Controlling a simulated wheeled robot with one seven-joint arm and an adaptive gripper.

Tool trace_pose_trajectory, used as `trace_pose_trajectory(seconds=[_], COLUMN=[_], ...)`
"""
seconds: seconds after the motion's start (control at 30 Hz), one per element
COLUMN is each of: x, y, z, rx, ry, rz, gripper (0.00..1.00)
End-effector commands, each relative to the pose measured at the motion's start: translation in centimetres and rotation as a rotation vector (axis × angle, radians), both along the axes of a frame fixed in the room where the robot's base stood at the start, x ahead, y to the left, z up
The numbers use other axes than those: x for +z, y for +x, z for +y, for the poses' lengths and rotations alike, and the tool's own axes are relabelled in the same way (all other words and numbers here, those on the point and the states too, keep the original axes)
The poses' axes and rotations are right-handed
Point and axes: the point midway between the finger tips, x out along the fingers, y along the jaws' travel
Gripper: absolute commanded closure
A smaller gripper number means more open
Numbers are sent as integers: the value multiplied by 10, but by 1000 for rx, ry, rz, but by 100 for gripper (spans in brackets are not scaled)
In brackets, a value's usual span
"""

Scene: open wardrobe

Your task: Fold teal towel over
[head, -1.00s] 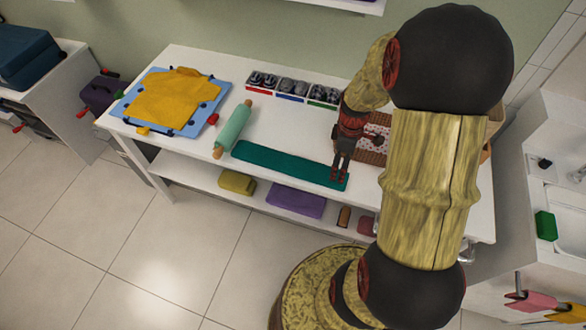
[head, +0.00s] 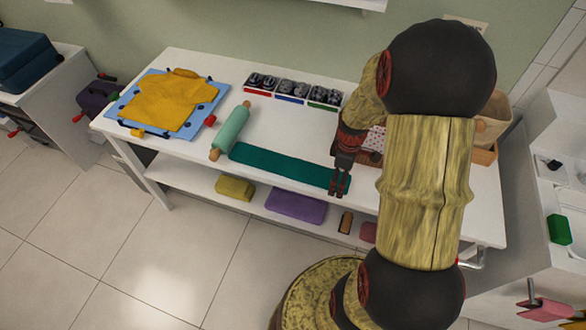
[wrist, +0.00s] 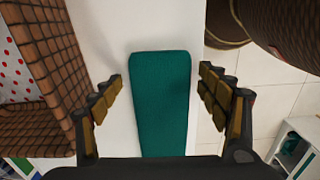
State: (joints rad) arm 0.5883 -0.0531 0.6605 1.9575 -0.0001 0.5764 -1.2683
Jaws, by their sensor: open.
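The teal towel (head: 285,169) lies flat on the white table as a long narrow strip, its right end near the table's front edge. In the wrist view the towel (wrist: 160,100) runs up the middle with its rounded end facing away. My gripper (head: 339,194) is over the right end of the towel in the head view. In the wrist view my gripper (wrist: 160,82) is open, with one finger on each side of the towel and nothing between them but the towel below. I cannot tell the exact height of the fingertips above it.
A teal rolling pin (head: 230,131) lies left of the towel. A yellow shirt (head: 167,100) lies on a blue board (head: 205,92). Divided boxes (head: 292,90) stand at the back. A brown woven basket (wrist: 60,70) stands close beside the gripper. The lower shelf holds folded cloths (head: 296,206).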

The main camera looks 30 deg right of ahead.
Motion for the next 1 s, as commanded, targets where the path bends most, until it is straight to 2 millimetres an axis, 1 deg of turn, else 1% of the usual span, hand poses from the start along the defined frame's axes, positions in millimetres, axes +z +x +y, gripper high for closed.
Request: trace_pose_trajectory(seconds=[0.77, 1.0], x=[-13, -12], y=[0, 0], z=[0, 0], rx=[0, 0], ry=[0, 0], rz=[0, 0], gripper=[24, 36])
